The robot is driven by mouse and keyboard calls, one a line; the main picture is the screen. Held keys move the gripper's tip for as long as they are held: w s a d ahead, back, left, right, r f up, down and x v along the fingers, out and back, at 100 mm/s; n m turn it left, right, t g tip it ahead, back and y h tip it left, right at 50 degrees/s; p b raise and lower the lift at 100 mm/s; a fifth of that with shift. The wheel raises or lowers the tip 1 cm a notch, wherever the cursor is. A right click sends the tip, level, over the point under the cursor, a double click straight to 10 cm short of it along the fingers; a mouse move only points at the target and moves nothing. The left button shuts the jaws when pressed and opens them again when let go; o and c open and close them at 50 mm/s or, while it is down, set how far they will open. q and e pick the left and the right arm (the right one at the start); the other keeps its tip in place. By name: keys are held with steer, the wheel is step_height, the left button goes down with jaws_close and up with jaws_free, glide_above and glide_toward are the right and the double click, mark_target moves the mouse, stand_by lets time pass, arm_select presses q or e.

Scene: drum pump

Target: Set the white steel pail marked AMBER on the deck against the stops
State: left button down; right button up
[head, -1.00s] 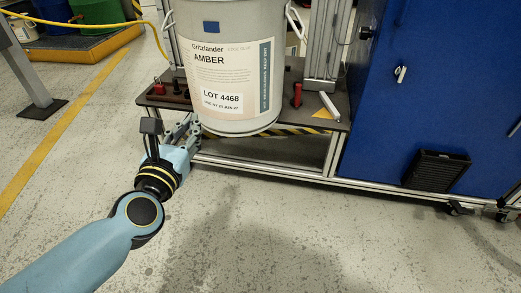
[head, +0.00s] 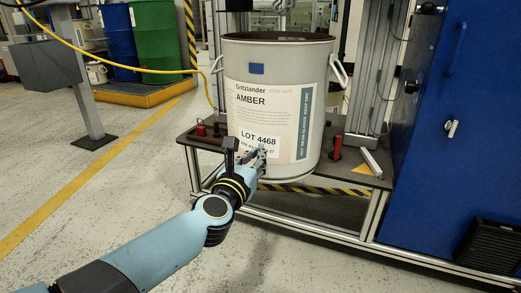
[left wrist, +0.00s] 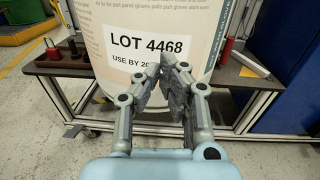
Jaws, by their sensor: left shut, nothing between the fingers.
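The white steel pail marked AMBER (head: 310,75) stands upright at the deck (head: 205,140) of a metal-framed stand. Its lower front reaches past the deck's front edge; I cannot tell how its base is supported. My left gripper (head: 262,155) is shut and empty, in front of the lower part of the pail's label. In the left wrist view, the fingertips (left wrist: 168,65) are together before the LOT 4468 text on the pail (left wrist: 205,30); I cannot tell if they touch it. The stops cannot be made out for sure. My right gripper is out of view.
A light bar (head: 371,163) lies at the deck's right. A blue cabinet (head: 440,130) closes off the right side. Open floor lies in front.

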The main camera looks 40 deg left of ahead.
mark_target(272, 134)
arm_select(q)
steer(key=shift+x, duration=1.7)
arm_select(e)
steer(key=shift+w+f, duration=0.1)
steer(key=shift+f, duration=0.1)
arm_select(q)
steer(key=b+x, duration=0.2)
steer(key=x, duration=1)
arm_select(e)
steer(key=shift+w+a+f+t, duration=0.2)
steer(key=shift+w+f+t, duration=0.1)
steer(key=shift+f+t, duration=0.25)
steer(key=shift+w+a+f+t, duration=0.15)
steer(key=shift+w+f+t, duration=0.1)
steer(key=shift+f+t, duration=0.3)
arm_select(q)
steer(key=shift+w, duration=0.1)
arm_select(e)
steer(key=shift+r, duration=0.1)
